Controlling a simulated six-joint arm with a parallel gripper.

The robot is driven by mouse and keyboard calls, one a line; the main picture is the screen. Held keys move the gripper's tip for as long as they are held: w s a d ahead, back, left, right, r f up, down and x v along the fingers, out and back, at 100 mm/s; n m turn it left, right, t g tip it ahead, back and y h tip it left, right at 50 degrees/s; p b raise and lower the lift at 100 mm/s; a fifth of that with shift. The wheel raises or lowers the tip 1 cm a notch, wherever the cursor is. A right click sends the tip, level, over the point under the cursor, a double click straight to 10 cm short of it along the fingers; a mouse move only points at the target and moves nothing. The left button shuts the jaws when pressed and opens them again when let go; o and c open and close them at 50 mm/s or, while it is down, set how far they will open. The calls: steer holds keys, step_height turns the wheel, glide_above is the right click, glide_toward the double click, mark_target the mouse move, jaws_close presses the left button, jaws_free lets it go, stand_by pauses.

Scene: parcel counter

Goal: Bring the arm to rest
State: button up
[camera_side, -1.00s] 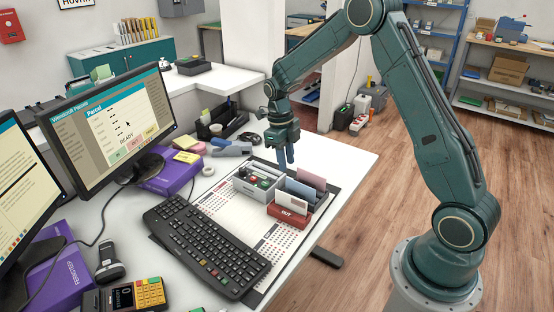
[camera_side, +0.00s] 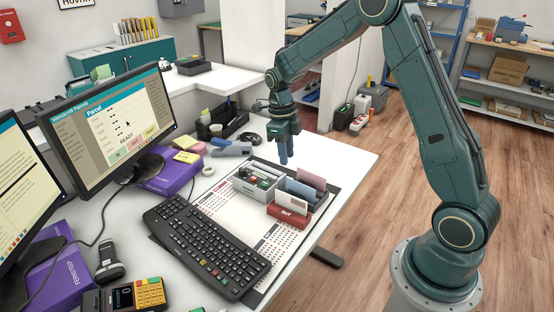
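My gripper (camera_side: 284,157) hangs pointing down above the far edge of the dark-rimmed mat on the counter. It is behind the grey compartment tray and the card holder in the picture. Its blue fingers look close together, and I see nothing between them, but from this side I cannot tell whether they are open or shut. The gripper appears apart from the tray and the cards. My arm arches up from its base at the right and over to the gripper.
A grey tray (camera_side: 243,187) with small items and a red OUT holder (camera_side: 289,216) with upright cards stand on the mat (camera_side: 222,209). A keyboard (camera_side: 206,246), monitor (camera_side: 118,122) and purple box (camera_side: 171,176) are at left. The counter's right edge (camera_side: 362,170) is clear.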

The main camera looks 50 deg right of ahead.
steer(key=s+a+r+n+t, duration=0.25)
steer(key=s+r+n, duration=0.25)
steer(key=r+n, duration=0.25)
steer(key=s+a+r+n+t, duration=0.1)
steer(key=s+a+r+n, duration=0.35)
steer(key=r+n, duration=0.3)
steer(key=s+a+r+n+t, duration=0.1)
steer(key=s+a+n, duration=0.1)
steer(key=s+n, duration=0.6)
steer(key=s+a+r+n+t, duration=0.1)
steer(key=s+a+n+t, duration=0.1)
steer(key=s+n, duration=0.5)
steer(key=shift+s+r+n, duration=0.35)
steer(key=shift+n, duration=1.45)
steer(key=shift+a+t, duration=0.1)
steer(key=shift+t, duration=0.15)
